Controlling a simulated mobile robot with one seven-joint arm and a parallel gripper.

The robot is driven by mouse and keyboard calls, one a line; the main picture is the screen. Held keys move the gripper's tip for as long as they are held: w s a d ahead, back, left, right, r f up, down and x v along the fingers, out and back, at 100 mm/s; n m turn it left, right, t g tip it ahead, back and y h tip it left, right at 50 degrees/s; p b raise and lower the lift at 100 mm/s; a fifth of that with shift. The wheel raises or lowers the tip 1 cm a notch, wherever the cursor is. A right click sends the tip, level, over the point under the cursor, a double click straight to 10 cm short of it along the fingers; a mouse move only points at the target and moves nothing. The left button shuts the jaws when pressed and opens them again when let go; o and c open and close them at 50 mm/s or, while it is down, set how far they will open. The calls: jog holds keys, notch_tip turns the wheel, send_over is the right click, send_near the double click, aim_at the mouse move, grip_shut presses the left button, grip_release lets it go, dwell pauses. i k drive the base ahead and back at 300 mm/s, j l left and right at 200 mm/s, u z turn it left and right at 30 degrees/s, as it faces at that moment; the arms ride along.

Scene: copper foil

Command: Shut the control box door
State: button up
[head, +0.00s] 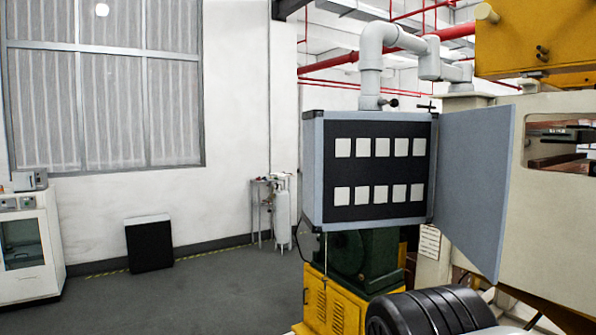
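The control box (313,180) is a grey-blue cabinet standing at the right of centre in the head view. Its open front shows a black panel (378,173) with two rows of white square blocks. The control box door (472,185) is a flat grey-blue sheet attached at the box's right edge. It stands wide open, swung out to the right and toward me. The door's outer side and any handle are hidden. My gripper is not in view.
A black ribbed part (430,312) is at the bottom edge, below the door. Yellow and green machinery (362,265) stands under the box, and a cream machine (555,215) is behind the door. Grey floor (200,295) to the left is mostly clear.

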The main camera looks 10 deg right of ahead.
aim_at(474, 149)
jog(key=l+u, duration=0.2)
jog(key=l, duration=2.15)
